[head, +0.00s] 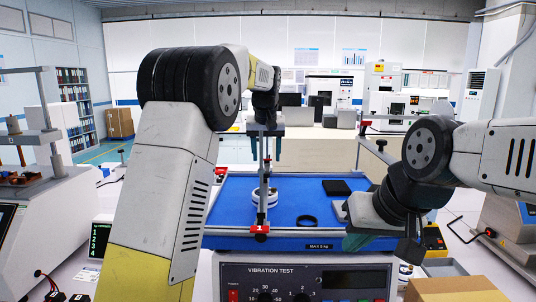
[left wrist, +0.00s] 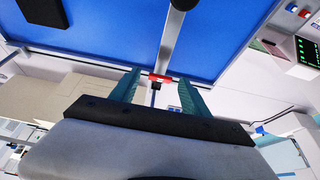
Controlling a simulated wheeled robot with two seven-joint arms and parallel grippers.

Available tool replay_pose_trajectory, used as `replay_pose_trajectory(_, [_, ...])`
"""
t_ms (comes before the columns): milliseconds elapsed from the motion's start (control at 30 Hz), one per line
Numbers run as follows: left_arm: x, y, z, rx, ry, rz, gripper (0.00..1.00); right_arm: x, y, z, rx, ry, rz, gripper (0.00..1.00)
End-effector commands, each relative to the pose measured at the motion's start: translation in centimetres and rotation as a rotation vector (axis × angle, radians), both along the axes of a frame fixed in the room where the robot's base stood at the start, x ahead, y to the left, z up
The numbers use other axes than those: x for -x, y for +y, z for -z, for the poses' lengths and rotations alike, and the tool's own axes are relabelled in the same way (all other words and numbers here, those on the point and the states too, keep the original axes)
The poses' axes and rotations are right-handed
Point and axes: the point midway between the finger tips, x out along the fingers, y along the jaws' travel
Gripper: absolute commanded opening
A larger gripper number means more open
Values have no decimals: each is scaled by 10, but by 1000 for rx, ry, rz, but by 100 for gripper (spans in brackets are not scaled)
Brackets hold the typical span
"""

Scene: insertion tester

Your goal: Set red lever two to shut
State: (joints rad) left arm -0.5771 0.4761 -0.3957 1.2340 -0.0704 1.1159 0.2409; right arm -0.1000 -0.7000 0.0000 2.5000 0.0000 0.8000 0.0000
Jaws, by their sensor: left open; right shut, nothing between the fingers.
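The blue-topped vibration test bench (head: 225,208) has a metal bar across it from front to back. A red clamp lever (head: 260,230) sits at the bar's front end. Another red lever (left wrist: 160,78) shows at the bar's far end in the left wrist view. My left gripper (head: 265,148) is over the bench's far edge, open, its teal fingers (left wrist: 158,88) apart on either side of that lever in the picture; contact cannot be told. My right gripper (head: 380,245) is shut and empty by the bench's front right. I see no lever numbers.
A white ringed object (head: 265,198), a black ring (head: 307,220) and a black box (head: 336,187) are on the blue top. More red parts (head: 381,143) show at the back right. A small screen with green digits (head: 100,240) stands at left. A cardboard box (head: 455,289) is front right.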

Motion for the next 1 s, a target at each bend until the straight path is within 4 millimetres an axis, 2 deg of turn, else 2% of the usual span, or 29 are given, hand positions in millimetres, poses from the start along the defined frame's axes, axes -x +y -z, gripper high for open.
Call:
replay_pose_trajectory(67, [0, 0, 0, 0, 0, 0, 55, 0, 0, 0, 0, 0, 0, 0])
replay_pose_trajectory(100, [0, 0, 0, 0, 0, 0, 51, 0, 0, 0, 0, 0, 0, 0])
replay_pose_trajectory(367, [0, 0, 0, 0, 0, 0, 0, 0, 0, 0, 0, 0, 0, 0])
replay_pose_trajectory(633, [3, 1, 2, -2, -46, -4, 0, 0, 0, 0, 0, 0, 0, 0])
replay_pose_trajectory(1000, [12, 2, 19, -8, -294, -2, 0, 0, 0, 0, 0, 0, 0, 0])
